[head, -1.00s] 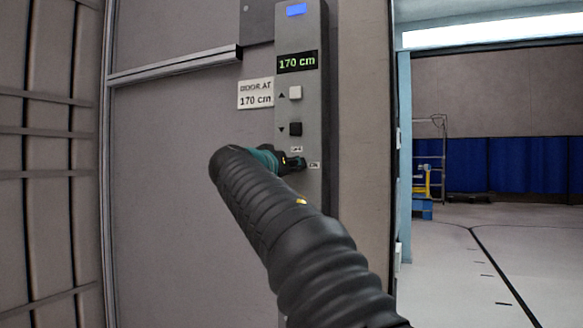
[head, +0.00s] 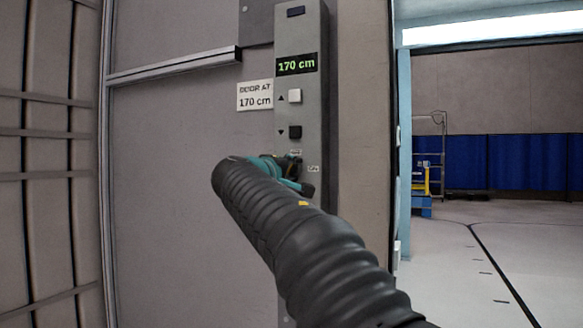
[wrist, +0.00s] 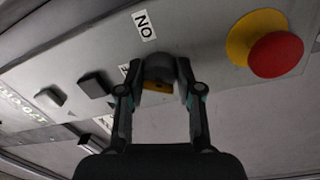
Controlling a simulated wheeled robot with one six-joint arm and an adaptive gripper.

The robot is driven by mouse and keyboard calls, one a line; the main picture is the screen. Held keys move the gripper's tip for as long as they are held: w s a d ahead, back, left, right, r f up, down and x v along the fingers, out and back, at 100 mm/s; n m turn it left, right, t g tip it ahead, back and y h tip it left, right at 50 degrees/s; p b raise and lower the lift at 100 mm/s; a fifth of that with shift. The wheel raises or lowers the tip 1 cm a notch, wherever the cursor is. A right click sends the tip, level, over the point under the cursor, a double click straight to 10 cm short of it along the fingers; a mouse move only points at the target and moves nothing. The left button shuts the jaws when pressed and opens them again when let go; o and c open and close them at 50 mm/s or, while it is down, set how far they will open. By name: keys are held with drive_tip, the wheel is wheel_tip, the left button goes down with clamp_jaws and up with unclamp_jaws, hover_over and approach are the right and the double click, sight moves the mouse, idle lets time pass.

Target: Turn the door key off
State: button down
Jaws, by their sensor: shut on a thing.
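The grey control panel (head: 312,110) stands upright on the wall in the head view. My gripper (head: 290,168) is at its lower part, below the two square buttons. In the wrist view my gripper (wrist: 158,75) is shut on the door key (wrist: 157,88), whose yellowish part shows between the fingers. The dark round key switch (wrist: 160,66) sits behind it, partly covered by the fingertips. The ON label (wrist: 144,25) is readable; the OFF label (wrist: 124,70) is mostly hidden by a finger. The indicator lamp (head: 296,12) at the panel's top is dark.
A red mushroom button (wrist: 276,54) on a yellow base is close to the right finger. The light button (head: 295,96) and dark button (head: 295,132) sit above my gripper. The display (head: 297,64) reads 170 cm. Open floor (head: 520,250) lies to the right.

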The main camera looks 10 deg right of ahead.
drive_tip(key=n+p, duration=0.1)
drive_tip(key=n, duration=0.2)
drive_tip(key=shift+r+n, duration=0.15)
drive_tip(key=shift+n, duration=0.25)
drive_tip(key=shift+n+p, duration=0.75)
drive_tip(key=shift+n, duration=0.65)
drive_tip(key=c, duration=1.9)
unclamp_jaws()
drive_tip(key=o, duration=1.2)
drive_tip(key=shift+c, duration=0.2)
drive_tip(key=v, duration=1.2)
drive_tip(key=shift+s+d, duration=0.2)
